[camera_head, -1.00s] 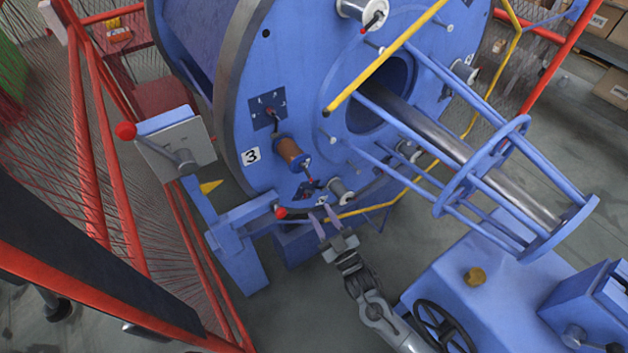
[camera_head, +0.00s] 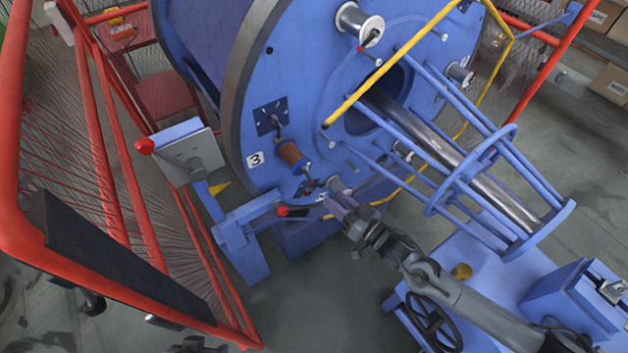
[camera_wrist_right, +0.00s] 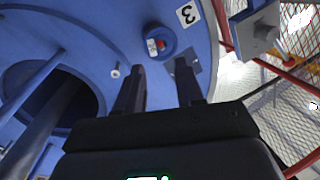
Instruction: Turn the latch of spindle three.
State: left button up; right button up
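Spindle three carries a copper-brown spool (camera_head: 291,155) on the blue disc, beside the label 3 (camera_head: 255,159). A small red-tipped latch lever (camera_head: 308,182) is at the spindle's front end. In the right wrist view the spool is seen end-on, with the red latch (camera_wrist_right: 160,43) across it. My right gripper (camera_head: 338,203) is just right of and below the latch, apart from it. Its two fingers (camera_wrist_right: 160,68) are spread with nothing between them. A dark part at the bottom edge (camera_head: 192,345) may be my left gripper; its fingers are not visible.
A yellow bar (camera_head: 390,65) and a blue tube cage (camera_head: 480,165) project from the disc (camera_head: 300,80). A red mesh fence (camera_head: 110,170) and a grey box (camera_head: 188,155) stand at left.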

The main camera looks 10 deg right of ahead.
aim_at(307, 175)
jog(key=x, duration=0.9)
jog(key=shift+b, duration=0.3)
grip_shut()
